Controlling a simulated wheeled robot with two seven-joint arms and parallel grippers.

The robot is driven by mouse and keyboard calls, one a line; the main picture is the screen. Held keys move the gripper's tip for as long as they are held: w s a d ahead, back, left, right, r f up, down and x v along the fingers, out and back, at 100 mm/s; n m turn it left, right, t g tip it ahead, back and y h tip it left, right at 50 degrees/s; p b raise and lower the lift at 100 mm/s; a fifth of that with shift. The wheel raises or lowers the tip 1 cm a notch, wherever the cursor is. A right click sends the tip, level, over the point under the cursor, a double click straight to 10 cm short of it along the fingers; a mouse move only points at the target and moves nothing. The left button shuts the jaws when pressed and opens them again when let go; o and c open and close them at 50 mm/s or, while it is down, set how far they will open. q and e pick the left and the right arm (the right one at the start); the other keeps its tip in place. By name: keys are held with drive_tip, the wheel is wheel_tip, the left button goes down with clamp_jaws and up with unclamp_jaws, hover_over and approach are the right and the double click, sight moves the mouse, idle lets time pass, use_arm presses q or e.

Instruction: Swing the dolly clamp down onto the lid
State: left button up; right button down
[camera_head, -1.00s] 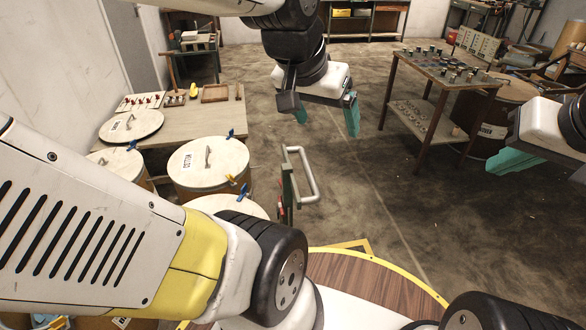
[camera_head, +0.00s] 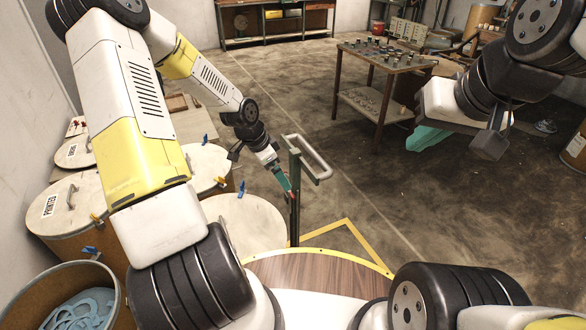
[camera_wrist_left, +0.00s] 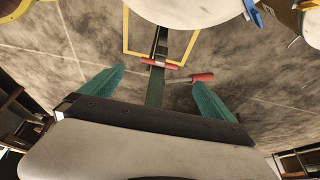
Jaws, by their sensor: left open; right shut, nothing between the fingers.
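The dolly's dark green post (camera_head: 294,200) stands upright with a grey loop handle (camera_head: 312,160) at its top. A small red handle shows low on the post; in the left wrist view a red-handled lever (camera_wrist_left: 200,78), apparently the clamp, sticks out beside the post, near a red crosspiece (camera_wrist_left: 158,64). A pale round lid (camera_head: 243,226) lies left of the post. My left gripper (camera_head: 285,183) points down at the post beside the red part; in the left wrist view its teal fingers (camera_wrist_left: 158,78) are apart, empty, with the post between them in line of sight. My right gripper (camera_head: 428,138) is shut and empty, far right.
More lidded drums (camera_head: 72,204) stand at left, with blue and yellow clips on their rims. An open drum (camera_head: 68,300) holds blue coiled tape. A table with small parts (camera_head: 385,58) stands behind. Yellow floor marking (camera_head: 352,235) lies right of the post; the floor beyond is clear.

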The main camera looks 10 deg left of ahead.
sight(286, 194)
use_arm(q)
drive_tip(key=x, duration=0.8)
drive_tip(key=shift+d, duration=0.1)
drive_tip(key=c, duration=1.9)
drive_tip(key=shift+s, duration=0.1)
drive_tip(key=shift+c, duration=0.2)
drive_tip(key=shift+s+a+f, duration=0.1)
drive_tip(key=shift+a, duration=0.2)
drive_tip(key=shift+s+a+f, duration=0.2)
drive_tip(key=shift+s+a, duration=0.3)
drive_tip(key=shift+a, duration=0.25)
drive_tip(key=shift+s+a+f, duration=0.25)
drive_tip(key=shift+s+a, duration=0.3)
drive_tip(key=shift+a, duration=0.2)
drive_tip(key=shift+s+a+f, duration=0.45)
drive_tip(key=shift+a, duration=0.2)
drive_tip(key=shift+s+a+f, duration=0.45)
drive_tip(key=shift+a+f, duration=0.05)
drive_tip(key=shift+a, duration=0.15)
